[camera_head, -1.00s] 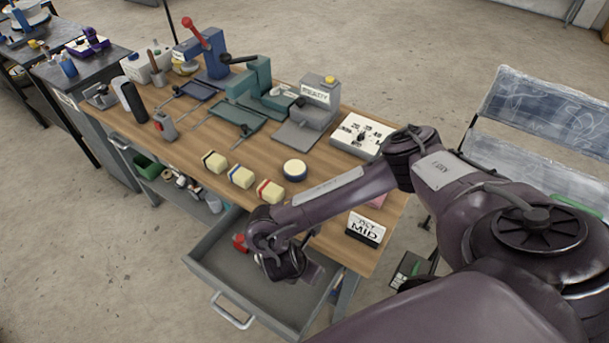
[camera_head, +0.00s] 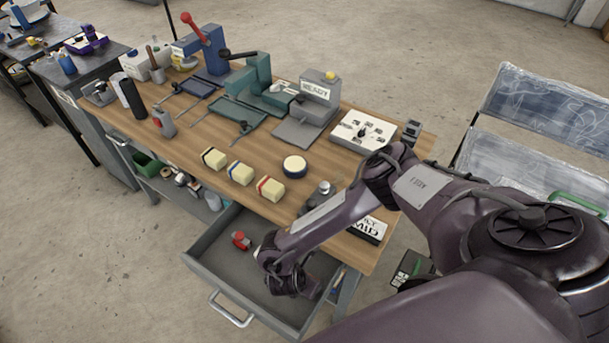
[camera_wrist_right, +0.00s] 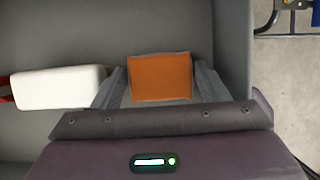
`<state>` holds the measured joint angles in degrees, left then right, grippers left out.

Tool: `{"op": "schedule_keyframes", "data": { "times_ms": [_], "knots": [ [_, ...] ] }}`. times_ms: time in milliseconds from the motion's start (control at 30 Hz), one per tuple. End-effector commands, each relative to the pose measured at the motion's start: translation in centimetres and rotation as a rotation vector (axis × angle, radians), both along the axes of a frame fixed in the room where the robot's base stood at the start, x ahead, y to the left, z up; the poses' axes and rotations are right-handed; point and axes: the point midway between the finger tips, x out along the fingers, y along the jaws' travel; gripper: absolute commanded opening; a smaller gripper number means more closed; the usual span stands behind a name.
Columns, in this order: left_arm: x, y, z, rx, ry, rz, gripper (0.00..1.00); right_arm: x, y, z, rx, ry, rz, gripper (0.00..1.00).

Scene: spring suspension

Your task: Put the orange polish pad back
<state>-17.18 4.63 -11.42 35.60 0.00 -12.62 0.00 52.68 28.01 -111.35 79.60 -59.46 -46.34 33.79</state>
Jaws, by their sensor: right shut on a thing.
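The orange polish pad (camera_wrist_right: 161,76) shows in the right wrist view as a flat orange block between the two fingers. My right gripper (camera_wrist_right: 160,90) is shut on it, with one finger at each side. In the head view my right gripper (camera_head: 292,282) is low inside the open grey drawer (camera_head: 212,278), on its right side, and the pad is hidden there by the arm. I cannot tell whether the pad touches the drawer floor. My left gripper is not in view.
A white block (camera_wrist_right: 60,88) lies left of the pad in the drawer, close to the left finger. A red item (camera_head: 240,240) is in the drawer's back. Three pale blocks with bands, the middle one blue-banded (camera_head: 240,173), and a round pad (camera_head: 295,166) stand on the wooden table (camera_head: 190,135).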

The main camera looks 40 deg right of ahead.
Motion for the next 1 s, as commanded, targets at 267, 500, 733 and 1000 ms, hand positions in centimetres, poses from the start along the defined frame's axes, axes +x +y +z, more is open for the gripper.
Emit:
{"op": "schedule_keyframes", "data": {
  "times_ms": [267, 500, 733, 1000],
  "knots": [
    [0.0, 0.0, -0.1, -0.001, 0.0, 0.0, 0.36, 0.0, 0.0, -0.2, 0.0, 0.0, -0.001, 0.76],
    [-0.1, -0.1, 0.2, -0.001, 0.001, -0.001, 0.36, 0.0, 0.0, 0.3, 0.0, -0.001, 0.0, 0.76],
    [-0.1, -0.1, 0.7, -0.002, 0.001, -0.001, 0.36, -0.5, 1.4, 3.4, 0.003, -0.001, 0.001, 0.76],
    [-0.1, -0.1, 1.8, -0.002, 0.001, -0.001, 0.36, -1.4, 3.6, 8.6, 0.003, 0.0, 0.002, 0.76]
  ]
}}
